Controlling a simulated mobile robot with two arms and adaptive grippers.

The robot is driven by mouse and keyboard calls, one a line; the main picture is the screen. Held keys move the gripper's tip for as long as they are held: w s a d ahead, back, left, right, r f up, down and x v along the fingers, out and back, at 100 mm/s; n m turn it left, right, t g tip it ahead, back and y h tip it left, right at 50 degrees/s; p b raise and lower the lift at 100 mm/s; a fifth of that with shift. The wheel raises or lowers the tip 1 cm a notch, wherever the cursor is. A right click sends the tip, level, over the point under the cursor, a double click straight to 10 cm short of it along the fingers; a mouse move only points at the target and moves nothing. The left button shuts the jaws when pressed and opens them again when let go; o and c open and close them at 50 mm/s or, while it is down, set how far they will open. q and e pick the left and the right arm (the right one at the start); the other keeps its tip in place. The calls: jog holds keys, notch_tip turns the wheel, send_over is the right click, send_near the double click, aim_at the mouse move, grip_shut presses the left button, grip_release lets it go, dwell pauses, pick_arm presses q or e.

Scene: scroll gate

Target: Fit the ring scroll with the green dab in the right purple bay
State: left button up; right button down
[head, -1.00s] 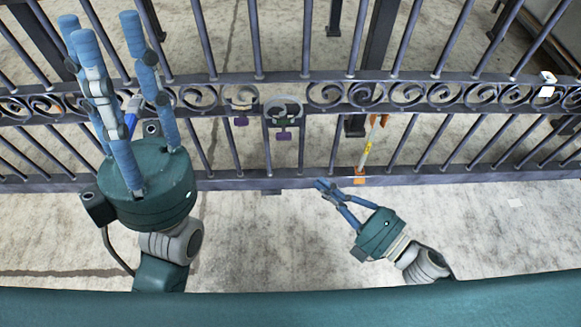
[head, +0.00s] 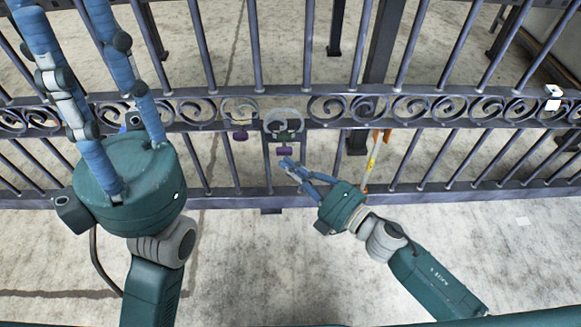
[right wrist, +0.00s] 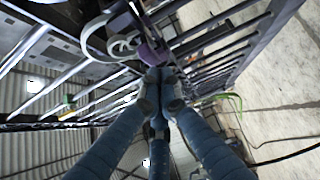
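The light grey ring scroll (head: 284,113) stands in the gap of the gate's scroll band, with a dark green dab (head: 286,138) at its lower side. A purple piece (head: 284,151) of the right bay hangs just below it. I cannot tell whether the ring is fully seated. My right gripper (head: 287,164) has its fingertips just under this purple piece. In the right wrist view its fingers (right wrist: 160,76) meet at the tips, close to the purple piece (right wrist: 152,52); contact is unclear. A pale ring (right wrist: 124,46) shows beside it. My left gripper (head: 75,22) is raised at left, fingers apart and empty.
A second bay with a beige scroll (head: 239,108) and purple piece (head: 240,136) is to the left. Gate bars (head: 365,45) surround the band. A yellow and orange tool (head: 373,158) leans right of my right gripper. Pale floor (head: 500,240) in front is clear.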

aim_at(288, 155)
jog(key=shift+w, duration=0.25)
jog(key=shift+w+r, duration=0.1)
jog(key=shift+w, duration=1.4)
